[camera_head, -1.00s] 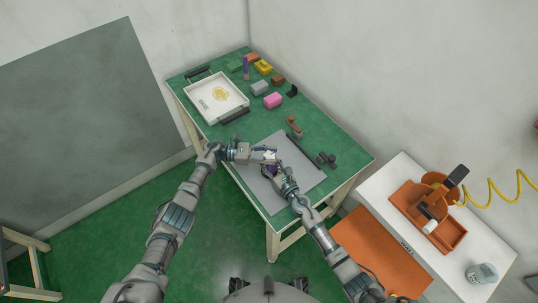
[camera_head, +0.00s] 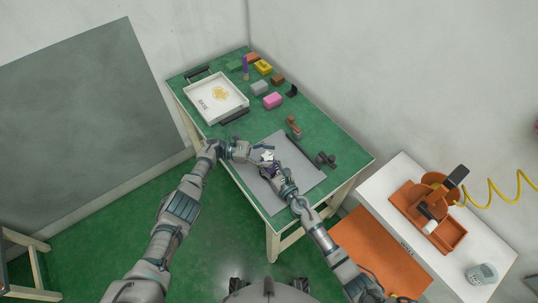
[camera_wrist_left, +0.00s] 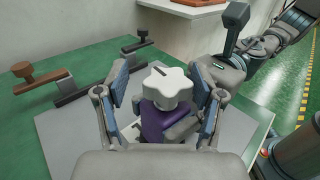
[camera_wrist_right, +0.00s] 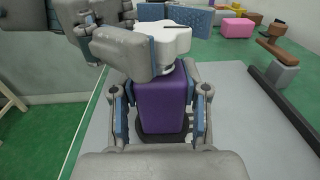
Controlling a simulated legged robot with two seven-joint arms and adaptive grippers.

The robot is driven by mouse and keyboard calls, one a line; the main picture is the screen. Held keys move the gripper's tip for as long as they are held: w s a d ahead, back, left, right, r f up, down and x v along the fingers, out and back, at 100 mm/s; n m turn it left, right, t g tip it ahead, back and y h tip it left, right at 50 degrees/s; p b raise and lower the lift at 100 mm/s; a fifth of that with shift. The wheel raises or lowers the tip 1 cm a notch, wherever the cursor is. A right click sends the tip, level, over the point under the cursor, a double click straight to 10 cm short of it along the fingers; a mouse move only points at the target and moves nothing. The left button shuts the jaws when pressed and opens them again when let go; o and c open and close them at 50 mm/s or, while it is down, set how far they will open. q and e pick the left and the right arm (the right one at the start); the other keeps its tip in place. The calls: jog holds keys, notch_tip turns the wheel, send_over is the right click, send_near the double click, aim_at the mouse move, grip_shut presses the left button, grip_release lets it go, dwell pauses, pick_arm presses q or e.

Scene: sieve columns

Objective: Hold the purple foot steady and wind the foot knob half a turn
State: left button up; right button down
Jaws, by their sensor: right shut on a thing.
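The purple foot (camera_wrist_right: 160,102) stands upright on the grey mat, with its dark base on the mat. My right gripper (camera_wrist_right: 160,125) is shut on it, one finger on each side. The white lobed foot knob (camera_wrist_left: 167,86) sits on top of the foot and has a dark mark on its upper face. My left gripper (camera_wrist_left: 165,100) is open around the knob, with a visible gap beside its left finger. In the head view the knob (camera_head: 267,156) shows between the two grippers. The foot's lower part is partly hidden by my right fingers.
The grey mat (camera_head: 308,172) has free room to the right. A dark bar with a brown knob (camera_wrist_left: 38,77) and a black-knobbed piece (camera_head: 326,159) lie beyond it. A white tray (camera_head: 205,113) and several coloured blocks sit farther back on the green table.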

aim_at(268, 154)
pick_arm(q)
jog(key=shift+s+r, duration=0.1)
jog(key=shift+r, duration=0.1)
notch_tip(268, 154, up, 10)
jog(key=shift+f, duration=0.2)
dwell(0.4)
jog(key=s+a+f+n+t+y, duration=0.2)
jog(key=s+a+f+n+t, duration=0.45)
jog(key=a+f+t, duration=0.4)
jog(key=shift+n+t, duration=0.25)
jog(key=shift+n, duration=0.1)
jog(key=x, duration=1.2)
jog(key=shift+w+d+r, duration=0.15)
jog(key=shift+w+r, duration=0.1)
jog(key=shift+r, duration=0.05)
jog(key=c, duration=1.2)
